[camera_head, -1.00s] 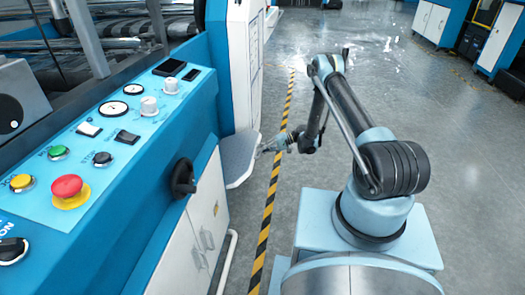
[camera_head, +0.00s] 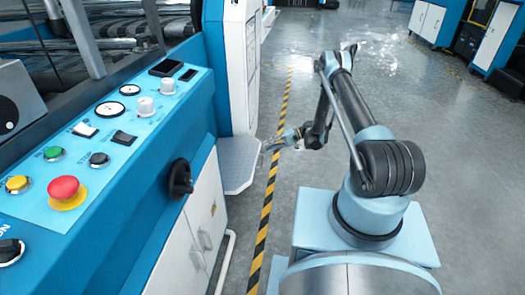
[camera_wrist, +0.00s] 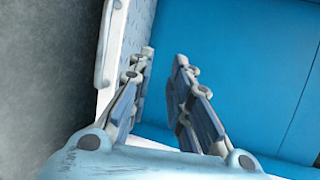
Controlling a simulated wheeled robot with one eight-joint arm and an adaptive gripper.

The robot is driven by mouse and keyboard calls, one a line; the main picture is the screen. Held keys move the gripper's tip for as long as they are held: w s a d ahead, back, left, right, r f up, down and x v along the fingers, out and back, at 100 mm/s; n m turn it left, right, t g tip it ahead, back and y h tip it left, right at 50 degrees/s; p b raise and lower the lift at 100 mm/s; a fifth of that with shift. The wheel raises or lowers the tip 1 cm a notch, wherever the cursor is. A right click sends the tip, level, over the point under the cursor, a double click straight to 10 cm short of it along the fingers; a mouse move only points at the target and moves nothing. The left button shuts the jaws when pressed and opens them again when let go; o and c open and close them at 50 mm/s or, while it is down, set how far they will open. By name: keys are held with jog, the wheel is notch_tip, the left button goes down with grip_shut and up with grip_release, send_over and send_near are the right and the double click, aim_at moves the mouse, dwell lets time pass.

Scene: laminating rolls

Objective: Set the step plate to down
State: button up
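The step plate (camera_head: 240,166) is a grey textured plate at the side of the blue and white machine, low down. In the head view it sticks out and looks roughly level. My gripper (camera_head: 270,145) is just beyond its far right corner; whether they touch is not clear. In the wrist view my gripper (camera_wrist: 164,54) shows two fingers with a gap between them and nothing held. A pale textured strip with a white edge, likely the step plate (camera_wrist: 139,26), lies behind and beside the left finger.
The machine's control panel (camera_head: 130,108) with buttons and knobs is at the left. A black knob (camera_head: 181,178) juts from its side. A yellow and black floor stripe (camera_head: 264,215) runs alongside. A blue panel (camera_wrist: 235,60) fills the wrist view's right.

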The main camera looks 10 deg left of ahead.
jog(key=v, duration=0.6)
jog(key=shift+w+d, duration=0.1)
jog(key=shift+d, duration=0.05)
